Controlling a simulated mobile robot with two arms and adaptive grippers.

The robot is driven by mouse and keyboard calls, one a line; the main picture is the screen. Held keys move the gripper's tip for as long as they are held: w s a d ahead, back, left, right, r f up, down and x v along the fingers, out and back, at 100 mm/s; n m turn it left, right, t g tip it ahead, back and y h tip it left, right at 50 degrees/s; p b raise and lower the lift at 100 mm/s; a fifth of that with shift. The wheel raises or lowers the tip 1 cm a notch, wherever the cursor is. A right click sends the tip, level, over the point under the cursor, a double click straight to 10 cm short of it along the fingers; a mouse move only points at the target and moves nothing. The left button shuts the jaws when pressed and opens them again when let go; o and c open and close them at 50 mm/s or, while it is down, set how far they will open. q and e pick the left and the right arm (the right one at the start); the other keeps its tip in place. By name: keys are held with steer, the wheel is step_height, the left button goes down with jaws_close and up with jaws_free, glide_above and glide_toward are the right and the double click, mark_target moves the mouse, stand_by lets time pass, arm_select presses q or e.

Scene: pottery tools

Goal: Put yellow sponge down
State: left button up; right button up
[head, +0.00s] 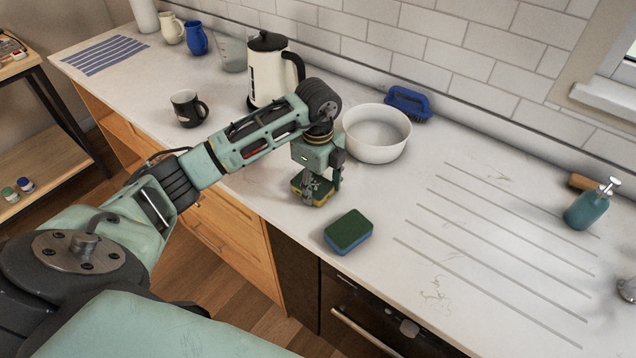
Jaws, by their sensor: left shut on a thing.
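The yellow sponge (318,200) has a dark green top and a yellow lower side. My left gripper (316,190) points down over it and is shut on it, at the counter just in front of the white bowl. The fingers hide part of the sponge. I cannot tell whether the sponge touches the counter (400,285) or is held slightly above it. My right gripper does not show.
A blue sponge with a green top (348,232) lies close by, front right. A white bowl (376,135), blue brush (408,101), kettle (268,75) and black mug (187,107) stand around. A teal soap bottle (588,208) is at right. The grooved area (490,235) is clear.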

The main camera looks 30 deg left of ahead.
mark_target(317, 187)
arm_select(q)
steer(key=shift+f, duration=0.1)
steer(key=o, duration=0.7)
step_height(317, 187, up, 12)
steer(key=shift+r+b, duration=0.2)
steer(key=shift+b, duration=0.8)
steer(key=shift+s+f, duration=0.15)
